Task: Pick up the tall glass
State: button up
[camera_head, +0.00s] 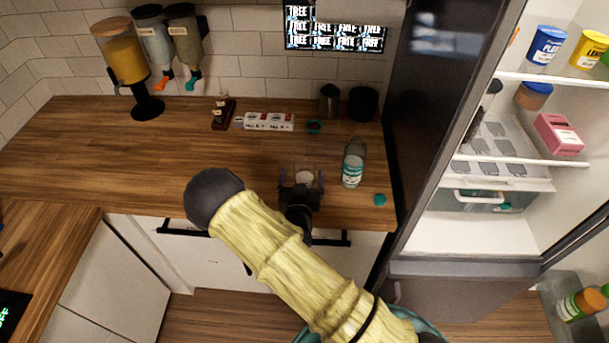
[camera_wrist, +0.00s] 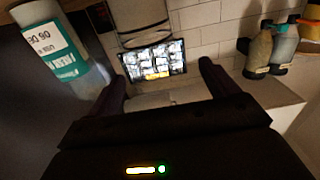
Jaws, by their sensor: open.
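My gripper (camera_head: 302,180) reaches over the front part of the wooden counter, with its two dark fingers apart. In the wrist view the open fingers (camera_wrist: 161,84) stand left and right of a pale, see-through shape (camera_wrist: 155,99). In the head view a small clear, whitish thing (camera_head: 304,177) shows between the fingers; it looks like the glass. Its lower part is hidden by my gripper, and I cannot tell whether the fingers touch it.
A clear bottle with a teal label (camera_head: 353,165) stands close on the right, also large in the wrist view (camera_wrist: 62,50). A teal cap (camera_head: 379,199) lies near the edge. A white box (camera_head: 268,122) and dark canisters (camera_head: 363,104) stand behind.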

aim_at(305, 159)
jog(key=shift+w, duration=0.35)
jog(key=shift+a, duration=0.1)
jog(key=shift+s, duration=0.2)
jog(key=shift+w+d+r+p, duration=0.15)
jog(key=shift+w+d+p, duration=0.05)
jog(key=shift+w+p, duration=0.2)
jog(key=shift+w+d+r+p, duration=0.1)
jog(key=shift+w+d+p, duration=0.05)
jog(key=shift+w+p, duration=0.25)
jog(key=shift+w+d+f+p, duration=0.15)
jog(key=shift+w+p, duration=0.3)
jog(key=shift+w, duration=0.5)
jog(key=shift+w+a+f+p, duration=0.1)
jog(key=shift+w+p, duration=0.3)
jog(key=shift+w, duration=0.5)
jog(key=c, duration=1.6)
jog(key=shift+r, duration=0.25)
